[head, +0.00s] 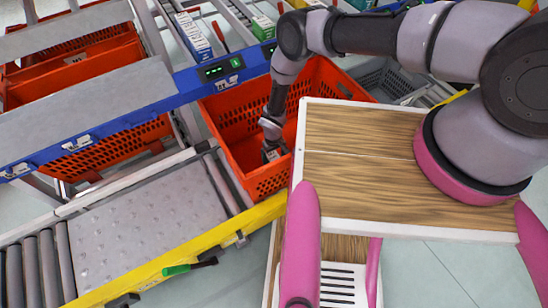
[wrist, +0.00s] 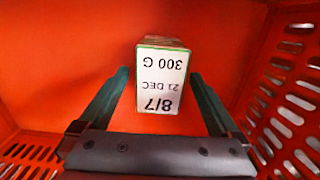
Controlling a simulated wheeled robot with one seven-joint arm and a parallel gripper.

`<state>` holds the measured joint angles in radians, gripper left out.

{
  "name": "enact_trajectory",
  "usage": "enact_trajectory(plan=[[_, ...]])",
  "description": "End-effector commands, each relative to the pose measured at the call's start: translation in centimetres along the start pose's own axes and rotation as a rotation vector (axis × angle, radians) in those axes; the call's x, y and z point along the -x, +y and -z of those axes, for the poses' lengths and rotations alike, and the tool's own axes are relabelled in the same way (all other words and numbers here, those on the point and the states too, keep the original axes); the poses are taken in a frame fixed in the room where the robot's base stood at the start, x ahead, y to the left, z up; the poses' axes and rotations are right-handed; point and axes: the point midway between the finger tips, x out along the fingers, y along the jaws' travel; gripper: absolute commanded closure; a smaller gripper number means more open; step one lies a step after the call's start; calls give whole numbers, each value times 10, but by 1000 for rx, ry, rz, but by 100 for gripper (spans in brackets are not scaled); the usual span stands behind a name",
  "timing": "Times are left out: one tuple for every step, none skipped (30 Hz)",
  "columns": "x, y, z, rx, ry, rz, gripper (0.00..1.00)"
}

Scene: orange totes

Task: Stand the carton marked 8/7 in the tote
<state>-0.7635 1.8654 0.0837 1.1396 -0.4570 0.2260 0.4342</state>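The carton marked 8/7 (wrist: 162,82) is inside the orange tote (head: 222,118). Its white label, with 21 DEC and 300 G, faces the wrist camera and reads upside down. A small pale part of it shows in the head view (head: 272,155), below my gripper. My gripper (wrist: 160,75) reaches down into the tote, with its dark green fingers apart on either side of the carton. A gap shows between the left finger and the carton; the right finger is closer. I cannot tell whether the carton stands or lies.
Slotted tote walls rise close around my gripper. A blue rail with a lit green display (head: 222,69) runs along the tote's far side. Other cartons, one blue and white (head: 193,36) and one green (head: 263,27), sit beyond it. A yellow-edged conveyor (head: 150,225) lies at lower left.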

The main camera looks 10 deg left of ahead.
Motion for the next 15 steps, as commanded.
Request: enact_trajectory(plan=[[0,0,0,0,0,0,2],[0,0,0,0,0,0,2],[0,0,0,0,0,0,2],[0,0,0,0,0,0,2],[0,0,0,0,0,0,2],[2,0,0,0,0,0,2],[3,0,0,0,0,0,2],[5,0,0,0,0,0,2],[9,0,0,1,1,0,2],[13,0,1,1,2,0,2],[18,0,1,1,1,0,2],[24,0,1,1,1,-1,2],[30,0,1,2,1,-1,2],[36,0,1,2,1,-1,2],[45,0,1,2,2,0,2]])
